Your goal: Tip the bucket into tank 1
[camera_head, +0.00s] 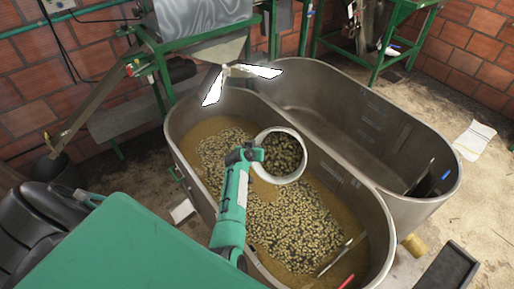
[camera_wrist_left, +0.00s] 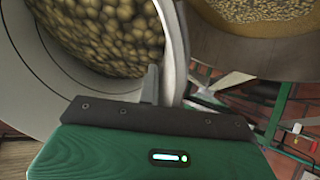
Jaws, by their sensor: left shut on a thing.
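A metal bucket (camera_head: 288,180) is full of yellowish coffee fruit (camera_head: 282,150). It hangs over the near metal tank (camera_head: 348,192), its mouth facing up towards the head camera. My left gripper (camera_head: 253,154) is shut on the bucket's left rim. In the left wrist view the bucket rim (camera_wrist_left: 176,45) is held at a finger (camera_wrist_left: 150,84); the other finger is hidden. The near tank holds similar fruit (camera_head: 285,220) in brownish liquid. The far tank (camera_head: 345,110) beside it looks empty of fruit. I see no label telling which is tank 1. My right gripper is not in view.
A green-framed machine (camera_head: 205,50) with a pale metal chute stands behind the tanks. A stick (camera_head: 342,255) leans inside the near tank. A white cloth (camera_head: 474,140) and a dark tray (camera_head: 449,268) lie on the floor at right. Brick walls close the back.

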